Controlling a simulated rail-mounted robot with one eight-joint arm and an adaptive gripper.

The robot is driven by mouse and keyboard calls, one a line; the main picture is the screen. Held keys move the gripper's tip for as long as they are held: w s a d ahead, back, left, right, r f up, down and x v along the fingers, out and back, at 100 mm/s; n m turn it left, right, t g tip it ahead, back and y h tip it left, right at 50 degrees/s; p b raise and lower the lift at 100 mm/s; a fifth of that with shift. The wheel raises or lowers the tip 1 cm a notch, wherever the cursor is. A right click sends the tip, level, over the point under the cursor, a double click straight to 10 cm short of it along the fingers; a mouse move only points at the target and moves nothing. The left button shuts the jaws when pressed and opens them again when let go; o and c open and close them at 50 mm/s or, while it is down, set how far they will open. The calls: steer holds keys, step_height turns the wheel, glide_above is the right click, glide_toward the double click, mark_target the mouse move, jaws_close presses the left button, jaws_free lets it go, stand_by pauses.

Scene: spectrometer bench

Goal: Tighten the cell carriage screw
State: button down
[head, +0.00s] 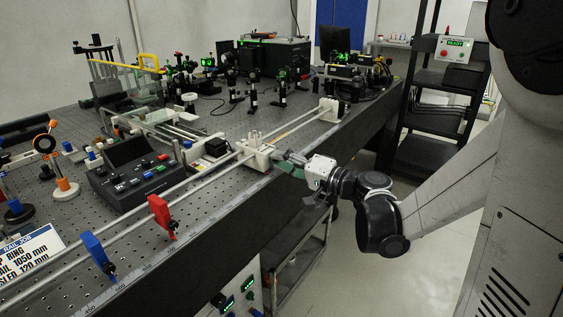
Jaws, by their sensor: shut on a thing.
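The cell carriage (254,151) is a white block with small upright posts on top, seated on the long pale rail near the bench's front edge. My gripper (280,159) reaches in from the right, with its fingertips at the carriage's front right side. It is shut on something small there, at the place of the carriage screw. The fingers hide the screw, so its shape and how far in it sits cannot be seen. A dark green patch shows along the fingers.
A red stop (160,214) and a blue stop (97,252) stand on the rail at the left. A dark control box (133,175) sits behind the rail. Optics crowd the back of the bench. A black shelf rack (440,100) stands at the right; floor shows between.

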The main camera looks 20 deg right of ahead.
steer(key=shift+f+m+b, duration=0.1)
steer(key=shift+m+b, duration=0.2)
steer(key=shift+m, duration=3.4)
steer(key=c, duration=1.7)
jaws_free()
